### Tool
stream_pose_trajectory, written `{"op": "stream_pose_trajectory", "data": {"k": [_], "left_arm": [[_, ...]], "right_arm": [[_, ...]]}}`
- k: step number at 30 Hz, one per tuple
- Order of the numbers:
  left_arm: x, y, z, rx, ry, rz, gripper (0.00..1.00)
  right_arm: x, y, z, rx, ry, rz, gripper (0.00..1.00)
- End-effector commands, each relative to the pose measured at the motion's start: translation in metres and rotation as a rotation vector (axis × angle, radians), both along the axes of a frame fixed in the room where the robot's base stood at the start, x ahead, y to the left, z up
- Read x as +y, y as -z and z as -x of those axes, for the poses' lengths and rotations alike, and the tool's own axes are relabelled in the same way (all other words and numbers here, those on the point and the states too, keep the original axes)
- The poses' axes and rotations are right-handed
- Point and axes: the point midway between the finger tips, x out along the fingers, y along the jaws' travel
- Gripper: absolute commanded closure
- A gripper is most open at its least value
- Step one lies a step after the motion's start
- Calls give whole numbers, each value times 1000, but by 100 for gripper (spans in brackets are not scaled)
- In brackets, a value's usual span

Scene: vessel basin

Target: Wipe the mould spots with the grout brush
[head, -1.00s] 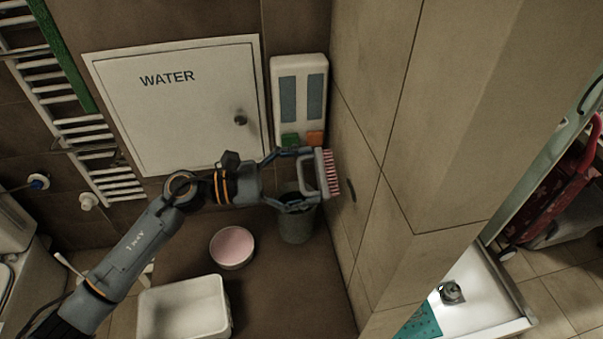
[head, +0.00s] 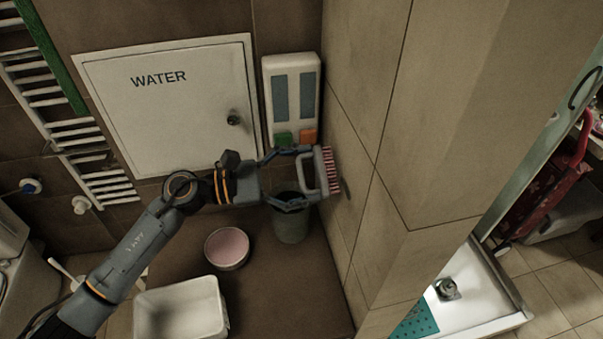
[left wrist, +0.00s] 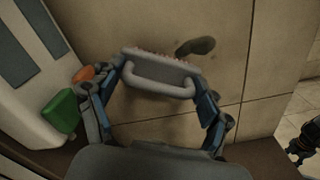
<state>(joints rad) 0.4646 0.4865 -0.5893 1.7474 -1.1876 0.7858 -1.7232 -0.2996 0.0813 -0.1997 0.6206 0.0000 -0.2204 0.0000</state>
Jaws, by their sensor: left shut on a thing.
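My left gripper (head: 302,176) is shut on the grout brush (head: 308,172), holding it by its grey handle. The brush's pink-red bristles face the tiled wall on the right. In the left wrist view, the gripper (left wrist: 160,88) has a finger at each end of the brush (left wrist: 160,75). A dark mould spot (left wrist: 195,46) shows on the wall just beyond the brush, to its upper right. In the head view the mould spot (head: 346,189) is small, just right of and below the bristles. I cannot tell whether the bristles touch the wall.
A grey bin (head: 290,226) stands below the gripper. A round pink-filled dish (head: 227,248) and a white tub (head: 181,306) are left of it. A white dispenser (head: 268,100) with green and orange parts hangs behind, beside the WATER hatch (head: 165,120). The wall corner (head: 440,150) juts out at right.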

Motion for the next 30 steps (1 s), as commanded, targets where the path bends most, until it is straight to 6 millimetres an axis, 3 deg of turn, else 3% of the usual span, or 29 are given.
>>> {"op": "stream_pose_trajectory", "data": {"k": [14, 30], "left_arm": [[-7, 0, 0, -1, 1, 0, 47], [-13, 0, 37, -1, 1, 0, 47]], "right_arm": [[0, 2, 0, 0, 0, 0, 60], [1, -1, 0, 0, 0, -2, 60]]}}
